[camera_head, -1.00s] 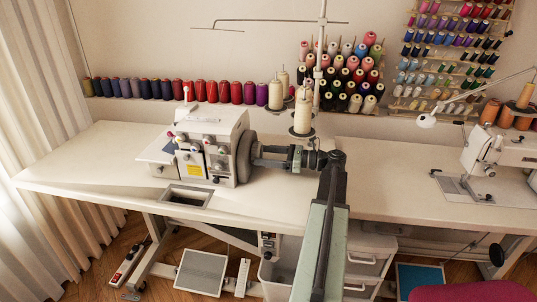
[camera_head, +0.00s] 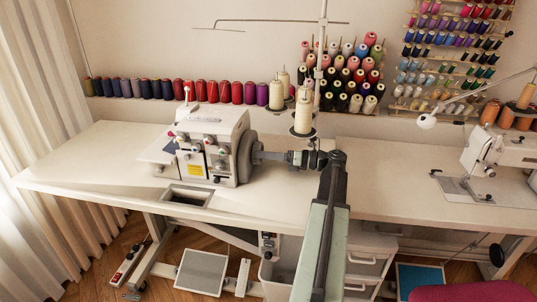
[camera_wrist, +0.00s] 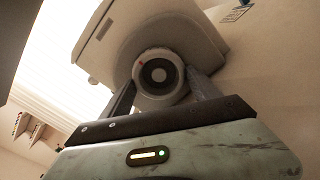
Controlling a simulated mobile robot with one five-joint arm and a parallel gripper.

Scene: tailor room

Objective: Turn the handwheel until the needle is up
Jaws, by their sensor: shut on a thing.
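The overlock sewing machine (camera_head: 212,140) is a boxy white machine on the left table. Its grey handwheel (camera_head: 244,160) is on the right side. In the wrist view the handwheel (camera_wrist: 158,76) is a round pale knob with a dark ring, a light centre and a small red mark at its upper left. My gripper (camera_head: 260,156) reaches it from the right. In the wrist view the fingers of my gripper (camera_wrist: 162,88) are shut on the handwheel, one on each side. The needle cannot be made out in either view.
The white table (camera_head: 90,165) has free room left of the machine and an opening (camera_head: 188,196) in front of it. A thread stand with cream cones (camera_head: 303,115) rises behind my arm. Another sewing machine (camera_head: 485,160) stands at the right.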

